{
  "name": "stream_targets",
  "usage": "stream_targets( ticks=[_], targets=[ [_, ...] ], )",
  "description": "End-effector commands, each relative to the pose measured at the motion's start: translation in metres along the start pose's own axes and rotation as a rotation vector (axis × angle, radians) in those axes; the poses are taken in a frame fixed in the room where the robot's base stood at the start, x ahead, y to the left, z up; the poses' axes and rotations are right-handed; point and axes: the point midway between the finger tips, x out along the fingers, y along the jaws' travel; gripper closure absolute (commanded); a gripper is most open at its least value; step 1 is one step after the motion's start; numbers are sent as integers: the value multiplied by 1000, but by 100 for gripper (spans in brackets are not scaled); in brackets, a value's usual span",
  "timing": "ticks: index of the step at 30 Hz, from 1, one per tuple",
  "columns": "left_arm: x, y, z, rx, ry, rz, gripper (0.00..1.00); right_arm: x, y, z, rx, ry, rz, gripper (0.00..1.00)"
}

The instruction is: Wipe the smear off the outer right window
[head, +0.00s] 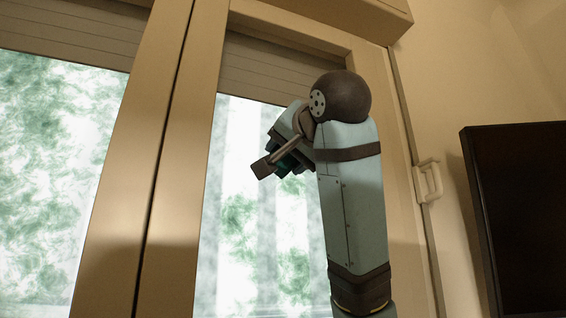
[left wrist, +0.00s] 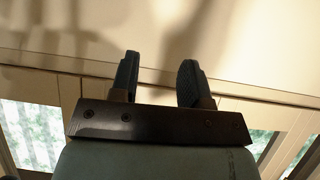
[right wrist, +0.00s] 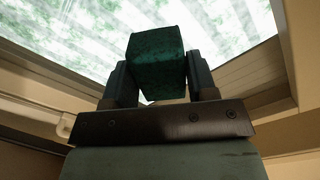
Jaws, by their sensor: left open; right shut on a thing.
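The right window (head: 235,250) stands in a beige frame, with bright glass and blurry green and white patches. I cannot tell a smear from the view behind the glass. My right gripper (head: 279,164) is in front of the upper part of this pane. It is shut on a dark green block (right wrist: 156,66), perhaps a sponge, which also shows partly in the head view (head: 291,162). I cannot tell whether the block touches the glass. My left gripper (left wrist: 158,80) is open and empty in the left wrist view, and is outside the head view.
A left window (head: 60,180) lies beyond the thick frame post (head: 175,170). A slatted shutter (head: 265,75) covers the top of the right window. A white handle (head: 428,181) is on the right of the frame. A dark panel (head: 520,210) stands at the far right.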

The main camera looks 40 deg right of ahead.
Motion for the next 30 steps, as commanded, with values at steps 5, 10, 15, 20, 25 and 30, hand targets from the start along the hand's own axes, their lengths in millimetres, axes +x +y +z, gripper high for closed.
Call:
stream_targets(
  ticks=[5, 10, 15, 20, 25, 30],
  targets=[
    [1, 0, 2, 0, 0, 0, 57, -6, 0, 0, 1, 0, 0, 67],
    [1, 0, 1, 0, 0, 0, 57, -5, 0, 0, 1, 0, 0, 67],
    [5, 2, 8, -7, -8, 6, 57, -7, 2, 3, 1, 1, 0, 67],
    [17, 5, 22, -25, -16, 14, 57, -15, 4, 5, 2, 2, 0, 67],
    [30, 6, 36, -48, -32, 17, 57, -25, 5, 6, 3, 2, 0, 67],
    [36, 7, 38, -64, -32, 18, 57, -34, 2, 3, 1, 1, 0, 67]
  ],
)
